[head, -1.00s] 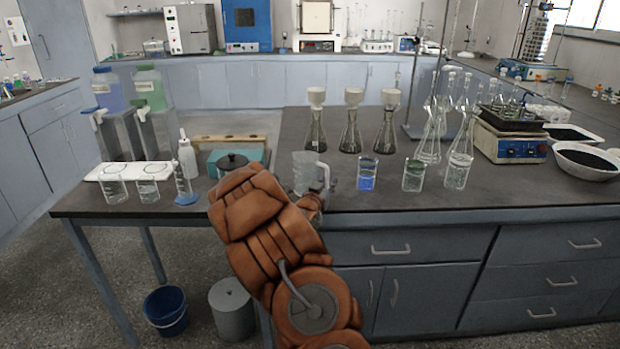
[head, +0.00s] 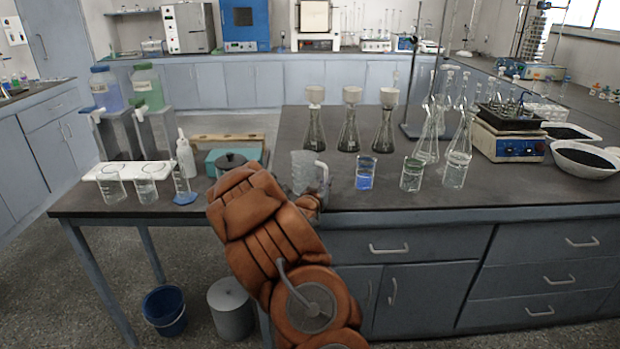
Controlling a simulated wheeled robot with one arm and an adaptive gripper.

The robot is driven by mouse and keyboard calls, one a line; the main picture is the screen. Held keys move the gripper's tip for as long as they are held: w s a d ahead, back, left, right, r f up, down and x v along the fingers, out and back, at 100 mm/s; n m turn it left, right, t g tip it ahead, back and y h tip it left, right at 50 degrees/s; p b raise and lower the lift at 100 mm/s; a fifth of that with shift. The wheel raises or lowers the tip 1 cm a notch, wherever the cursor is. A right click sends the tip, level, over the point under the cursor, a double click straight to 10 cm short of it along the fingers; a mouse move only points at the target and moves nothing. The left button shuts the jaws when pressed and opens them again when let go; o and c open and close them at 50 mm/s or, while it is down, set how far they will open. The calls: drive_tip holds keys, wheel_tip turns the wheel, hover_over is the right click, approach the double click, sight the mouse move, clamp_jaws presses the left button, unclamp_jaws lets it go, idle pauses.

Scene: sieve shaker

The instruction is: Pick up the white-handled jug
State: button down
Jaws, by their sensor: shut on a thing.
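The white-handled jug (head: 303,172) is a clear, greyish vessel near the front edge of the bench, left of the blue-filled beaker. Its white handle (head: 323,173) is on its right side. My arm reaches up from below, and my gripper (head: 316,194) is at the lower handle side of the jug, shut on it. The fingers are small and partly hidden by my arm, as is the jug's lower part. I cannot tell whether the jug's base touches the bench.
A blue-filled beaker (head: 365,173) and a greenish beaker (head: 411,175) stand close to the right. Several funnel-topped flasks (head: 349,130) stand behind. The bench's front edge (head: 420,216) is just below.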

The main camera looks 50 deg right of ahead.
sight(325, 173)
drive_tip(key=shift+r, duration=0.25)
drive_tip(key=shift+r, duration=1.4)
drive_tip(key=shift+a+r, duration=0.1)
drive_tip(key=shift+r, duration=0.1)
drive_tip(key=s+a+b, duration=0.3)
drive_tip(key=s+a, duration=0.4)
drive_tip(key=shift+s+a+r, duration=0.15)
drive_tip(key=shift+a+r, duration=0.2)
drive_tip(key=shift+a, duration=0.05)
drive_tip(key=shift+s+a+b, duration=0.1)
drive_tip(key=shift+a+b, duration=0.05)
drive_tip(key=shift+b, duration=0.75)
drive_tip(key=b, duration=0.2)
drive_tip(key=shift+s+a+b, duration=0.3)
